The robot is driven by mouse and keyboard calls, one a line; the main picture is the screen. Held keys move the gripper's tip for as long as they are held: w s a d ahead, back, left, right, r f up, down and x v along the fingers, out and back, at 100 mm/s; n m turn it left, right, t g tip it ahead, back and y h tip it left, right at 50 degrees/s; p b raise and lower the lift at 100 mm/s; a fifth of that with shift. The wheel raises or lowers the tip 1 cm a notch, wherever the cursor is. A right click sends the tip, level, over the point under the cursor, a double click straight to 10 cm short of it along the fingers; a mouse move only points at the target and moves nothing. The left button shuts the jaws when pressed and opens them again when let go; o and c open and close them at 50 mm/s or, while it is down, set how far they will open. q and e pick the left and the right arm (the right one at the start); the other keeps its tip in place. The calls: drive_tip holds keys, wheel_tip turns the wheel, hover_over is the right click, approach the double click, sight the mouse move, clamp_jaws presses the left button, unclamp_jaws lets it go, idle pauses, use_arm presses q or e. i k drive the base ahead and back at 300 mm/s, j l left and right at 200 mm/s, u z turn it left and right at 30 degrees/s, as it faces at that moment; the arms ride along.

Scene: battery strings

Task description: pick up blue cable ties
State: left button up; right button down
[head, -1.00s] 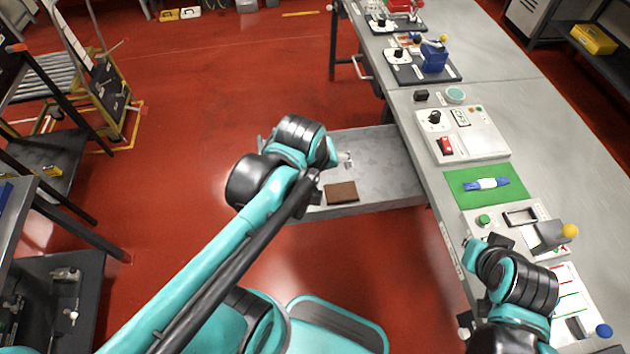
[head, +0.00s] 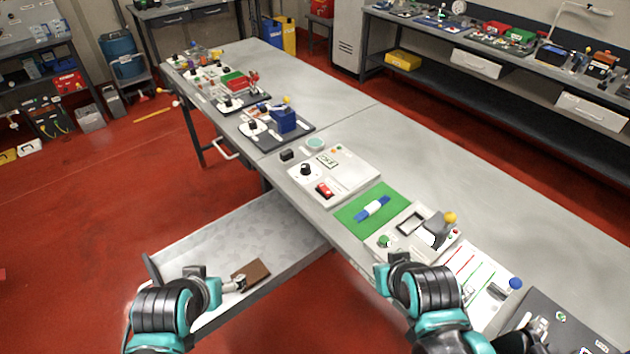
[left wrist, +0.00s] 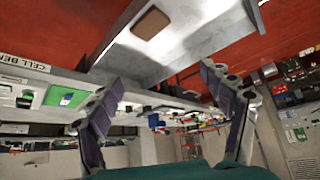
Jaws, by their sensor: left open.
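A blue bundle with a pale band at its middle (head: 373,208), which looks like the blue cable ties, lies on a green mat (head: 349,218) on the workbench. The mat and bundle also show small at the left of the left wrist view (left wrist: 67,98). My left gripper (head: 238,284) is over the pulled-out drawer, left of and well apart from the bundle. In the left wrist view its two fingers (left wrist: 158,80) are spread with nothing between them. My right gripper (head: 392,264) is at the bench's front edge, nearer me than the mat; its fingers are not clear.
The open drawer (head: 215,245) juts out from the bench and holds a brown block (head: 251,272). A white panel with a red switch (head: 334,174) stands beyond the mat, and a device with a yellow knob (head: 437,230) on the near side.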

sight(373, 207)
drive_tip(key=i+l+z, duration=0.1)
drive_tip(key=z, duration=0.3)
drive_tip(key=i+z, duration=0.6)
drive_tip(key=z, duration=0.2)
